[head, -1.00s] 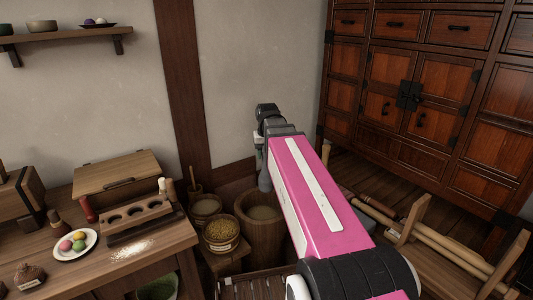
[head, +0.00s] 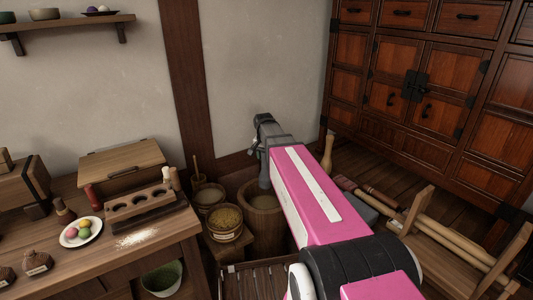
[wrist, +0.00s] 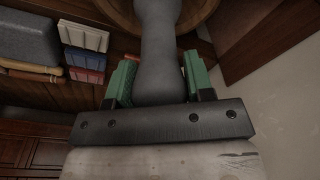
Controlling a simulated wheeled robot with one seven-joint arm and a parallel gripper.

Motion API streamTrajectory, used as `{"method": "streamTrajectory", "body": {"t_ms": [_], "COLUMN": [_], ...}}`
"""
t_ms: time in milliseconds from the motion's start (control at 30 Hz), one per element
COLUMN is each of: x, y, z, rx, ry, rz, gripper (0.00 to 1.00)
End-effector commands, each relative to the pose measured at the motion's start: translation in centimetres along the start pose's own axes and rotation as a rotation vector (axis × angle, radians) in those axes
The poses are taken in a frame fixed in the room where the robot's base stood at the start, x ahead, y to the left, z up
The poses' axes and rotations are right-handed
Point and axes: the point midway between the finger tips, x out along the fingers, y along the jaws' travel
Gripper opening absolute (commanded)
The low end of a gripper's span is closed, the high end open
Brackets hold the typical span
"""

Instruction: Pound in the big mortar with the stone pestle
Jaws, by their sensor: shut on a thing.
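The big mortar (head: 266,236) is a tall round wooden tub on the floor beside the wall, with pale contents in its bowl. Its rim (wrist: 201,14) shows at the top of the wrist view. The stone pestle (head: 264,179) is grey and roughly upright, its lower end at the mortar's mouth. In the wrist view, my gripper (wrist: 160,76) has its green fingers shut on both sides of the pestle (wrist: 158,42). I cannot tell whether the pestle's tip touches the contents. My pink arm hides part of the mortar's right side.
Grain tubs (head: 224,219) stand on a low stand left of the mortar. The wooden worktable (head: 165,240) with a plate of coloured balls (head: 82,232) is further left. A wooden rack (head: 450,247) and rollers lie right, before the cabinet (head: 430,90).

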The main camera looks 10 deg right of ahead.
Motion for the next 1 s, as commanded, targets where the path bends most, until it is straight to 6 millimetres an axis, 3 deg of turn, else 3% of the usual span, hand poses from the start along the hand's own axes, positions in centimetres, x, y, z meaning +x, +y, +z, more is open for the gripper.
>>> {"method": "streamTrajectory", "body": {"t_ms": [1000], "x": [8.9], "y": [-0.1], "z": [1.0], "rx": [0.004], "ry": [0.001], "rz": [0.0], "gripper": [0.15]}}
